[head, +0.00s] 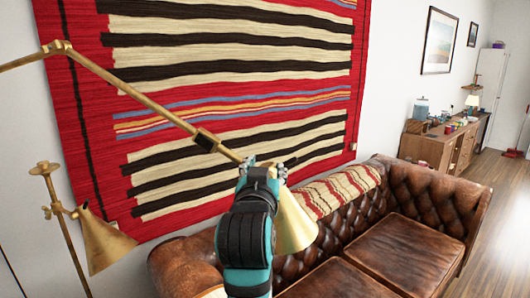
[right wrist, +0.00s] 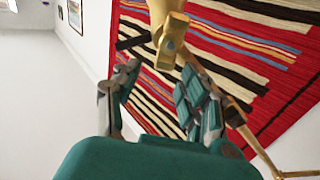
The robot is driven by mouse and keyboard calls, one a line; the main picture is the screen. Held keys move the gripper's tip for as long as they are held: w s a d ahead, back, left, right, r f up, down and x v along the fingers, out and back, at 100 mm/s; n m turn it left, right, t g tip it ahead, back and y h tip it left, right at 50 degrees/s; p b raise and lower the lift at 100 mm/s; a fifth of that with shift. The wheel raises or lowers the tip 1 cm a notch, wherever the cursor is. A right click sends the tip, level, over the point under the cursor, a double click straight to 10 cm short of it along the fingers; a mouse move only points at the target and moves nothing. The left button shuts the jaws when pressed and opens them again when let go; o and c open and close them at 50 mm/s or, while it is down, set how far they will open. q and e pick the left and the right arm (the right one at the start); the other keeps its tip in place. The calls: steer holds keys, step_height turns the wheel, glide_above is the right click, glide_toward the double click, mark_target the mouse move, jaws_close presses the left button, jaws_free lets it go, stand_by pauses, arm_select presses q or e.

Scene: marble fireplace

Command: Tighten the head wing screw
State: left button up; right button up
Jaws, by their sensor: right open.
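A brass floor lamp arm (head: 150,98) runs down from the upper left to a brass cone shade (head: 296,228) beside my right gripper (head: 264,166). In the head view, the gripper covers the joint at the arm's end, so the head wing screw is hidden there. In the right wrist view, a brass head joint with a protruding knob-like piece (right wrist: 168,50) shows just beyond the fingertips; I cannot tell clearly whether this piece is the wing screw. My right gripper (right wrist: 160,80) is open, its fingers apart with nothing visible between them. My left gripper is not in view.
A second brass lamp shade (head: 106,240) hangs from a stand at the left. A striped red rug (head: 230,75) hangs on the wall behind. A brown leather sofa (head: 400,240) stands below and to the right. Open wooden floor (head: 495,235) lies at the far right.

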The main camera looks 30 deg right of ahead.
step_height(320, 180, up, 6)
steer(key=shift+r, duration=0.15)
stand_by(0.6)
